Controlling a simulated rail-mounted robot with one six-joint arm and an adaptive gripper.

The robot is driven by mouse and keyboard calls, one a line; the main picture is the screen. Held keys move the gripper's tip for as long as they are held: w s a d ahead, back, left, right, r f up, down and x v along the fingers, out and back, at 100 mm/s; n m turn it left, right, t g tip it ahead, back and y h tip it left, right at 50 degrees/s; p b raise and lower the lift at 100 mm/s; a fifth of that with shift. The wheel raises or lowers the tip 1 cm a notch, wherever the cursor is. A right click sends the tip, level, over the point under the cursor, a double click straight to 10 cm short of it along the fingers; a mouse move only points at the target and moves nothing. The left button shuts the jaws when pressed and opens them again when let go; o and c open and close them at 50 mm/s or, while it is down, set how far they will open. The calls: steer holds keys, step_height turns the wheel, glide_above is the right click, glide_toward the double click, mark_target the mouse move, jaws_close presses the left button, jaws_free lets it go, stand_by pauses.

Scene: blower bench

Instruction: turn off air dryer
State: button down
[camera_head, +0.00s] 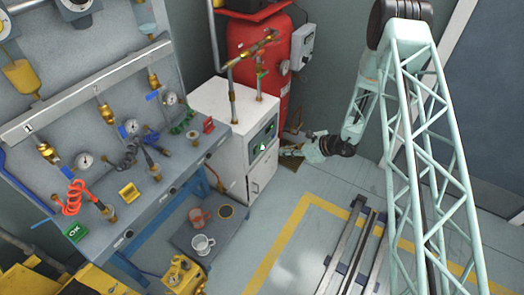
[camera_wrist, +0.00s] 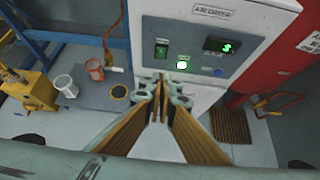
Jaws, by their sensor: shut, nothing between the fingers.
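The air dryer is a white cabinet (camera_head: 235,110) at the end of the bench; its front also shows in the wrist view (camera_wrist: 185,15) with an "AIR DRYER" label. Its dark panel carries a green rocker switch (camera_wrist: 161,48), a lit green button (camera_wrist: 182,65), a display with a green digit (camera_wrist: 220,45) and a blue button (camera_wrist: 218,71). In the head view the panel (camera_head: 263,138) faces my gripper (camera_head: 290,151). My gripper (camera_wrist: 162,88) is shut and empty, its tips just below the panel in the picture. I cannot tell whether they touch the cabinet.
A red tank (camera_head: 257,50) stands behind the cabinet. The workbench (camera_head: 165,190) with hoses and gauges is at left. A white mug (camera_head: 202,244) and an orange mug (camera_head: 198,216) are on the dark low surface beside it. Metal rails (camera_head: 350,250) lie on the floor.

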steer(key=shift+a+f, duration=0.1)
steer(key=shift+a, duration=0.05)
steer(key=b, duration=0.3)
glide_toward(256, 151)
steer(key=x, duration=0.6)
steer(key=shift+w+d, duration=0.3)
steer(key=shift+d, duration=0.1)
stand_by(0.5)
steer(key=shift+w, duration=0.15)
